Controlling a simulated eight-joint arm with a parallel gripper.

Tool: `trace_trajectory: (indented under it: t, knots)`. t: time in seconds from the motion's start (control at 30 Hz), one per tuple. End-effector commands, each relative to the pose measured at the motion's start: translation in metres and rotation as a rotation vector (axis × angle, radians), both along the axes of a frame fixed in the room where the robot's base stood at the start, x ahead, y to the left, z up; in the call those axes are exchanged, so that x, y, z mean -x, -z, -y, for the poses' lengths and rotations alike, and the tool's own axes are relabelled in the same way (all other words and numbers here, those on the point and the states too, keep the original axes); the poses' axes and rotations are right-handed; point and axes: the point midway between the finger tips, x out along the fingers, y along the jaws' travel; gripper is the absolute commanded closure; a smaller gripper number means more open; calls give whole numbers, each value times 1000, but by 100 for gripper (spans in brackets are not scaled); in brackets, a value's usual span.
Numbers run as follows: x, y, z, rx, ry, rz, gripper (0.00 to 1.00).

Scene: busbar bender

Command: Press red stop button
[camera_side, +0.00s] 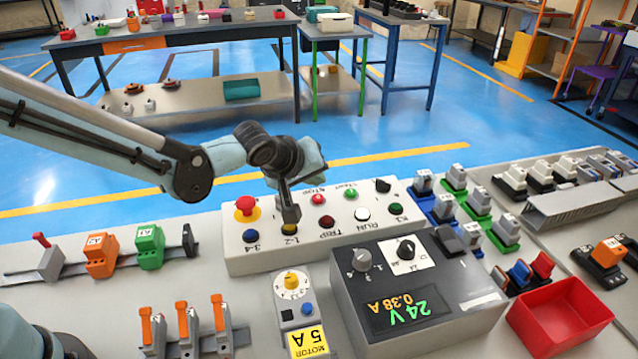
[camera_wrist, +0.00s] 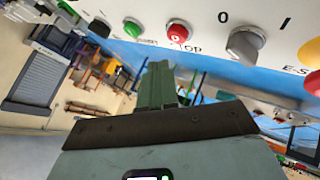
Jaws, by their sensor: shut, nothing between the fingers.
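The red stop button (camera_side: 317,198) is a small round button in the back row of the white control box (camera_side: 240,262). In the wrist view the red button (camera_wrist: 178,32) shows at the top, with "OP" of its label readable beside it. My gripper (camera_side: 291,218) is shut and empty, pointing down over the box, left of the stop button in the side view. In the wrist view my gripper (camera_wrist: 158,68) shows its fingers together below the red button, apart from it in the picture. Whether the fingertips touch the box cannot be told.
A red mushroom button (camera_side: 246,205) on yellow stands left of my gripper. A green button (camera_side: 350,193) and a black knob (camera_side: 383,186) stand right of the stop button. A grey selector knob (camera_wrist: 245,43) is nearby. A dark 24V supply (camera_side: 415,295) stands in front.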

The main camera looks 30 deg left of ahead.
Motion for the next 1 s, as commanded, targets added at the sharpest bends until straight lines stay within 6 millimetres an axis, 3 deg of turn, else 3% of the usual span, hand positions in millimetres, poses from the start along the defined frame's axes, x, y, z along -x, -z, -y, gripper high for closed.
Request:
trace_trajectory:
  t: [0.23, 1.0]
  knots:
    - [0, 12, 0, 0, 0, 0, 100]
    - [0, 12, 0, 0, 0, 0, 100]
